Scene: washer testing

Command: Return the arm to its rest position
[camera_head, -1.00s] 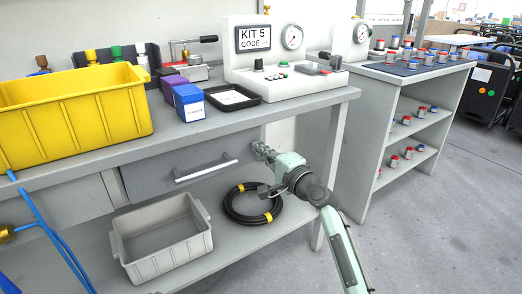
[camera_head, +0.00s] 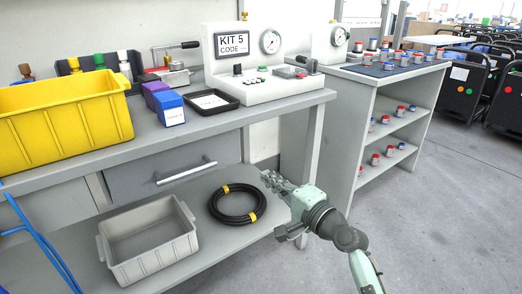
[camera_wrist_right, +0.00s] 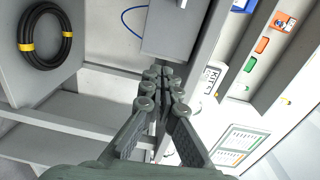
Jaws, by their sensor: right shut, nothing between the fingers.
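My right arm comes in from the bottom right of the head view. Its gripper (camera_head: 268,178) is shut and empty, in front of the workbench (camera_head: 240,108) and to the right of the drawer handle (camera_head: 186,171). In the right wrist view the fingers (camera_wrist_right: 160,75) are together with nothing between them. The gripper is apart from the bench front in the head view. My left gripper does not show.
The lower shelf holds a grey bin (camera_head: 150,245) and a coiled black hose (camera_head: 237,203) near my right gripper. On the bench stand a yellow crate (camera_head: 65,125) and a KIT 5 test unit (camera_head: 265,85). A shelf unit (camera_head: 350,140) stands right. The floor (camera_head: 440,220) is clear.

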